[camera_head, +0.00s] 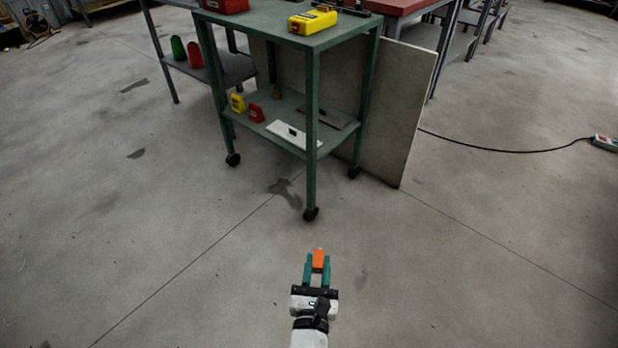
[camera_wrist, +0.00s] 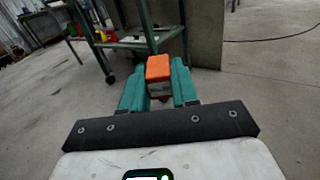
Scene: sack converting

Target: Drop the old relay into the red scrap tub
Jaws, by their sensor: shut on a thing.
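My gripper (camera_head: 318,264) is shut on a small orange block-shaped part, the relay (camera_head: 318,259), and holds it above the bare floor in front of the green cart. In the wrist view the orange relay (camera_wrist: 158,68) sits between the two teal fingers of my gripper (camera_wrist: 159,85). A red tub (camera_head: 223,4) stands on the top of the cart at the back left; the top of the picture cuts it off, so its inside is hidden. My gripper is well apart from it, nearer and lower in the picture.
The green wheeled cart (camera_head: 335,35) carries a yellow box (camera_head: 312,21) on top and several small items on its lower shelf. A large board (camera_head: 400,110) leans behind it. A black cable (camera_head: 500,151) runs to a power strip (camera_head: 605,142) at right. The floor around my gripper is clear.

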